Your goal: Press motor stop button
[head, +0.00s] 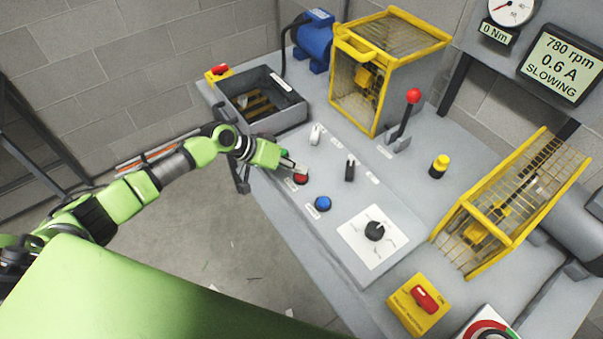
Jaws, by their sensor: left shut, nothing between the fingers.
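The red button (300,178) sits on the grey sloped panel, near its front left edge. My left gripper (293,167) is shut and its fingertips are at the red button, partly covering it. The gap between the fingertips and the button is too small to judge. A green button (284,152) shows just behind the gripper, and a blue button (322,203) lies to the right of the red one. The button labels are too small to read. The display (562,63) reads 780 rpm, 0.6 A, SLOWING. My right gripper is not in view.
Yellow cages (502,205) and a red-knobbed lever (405,118) rise behind. An open grey bin (262,103) is left of the panel.

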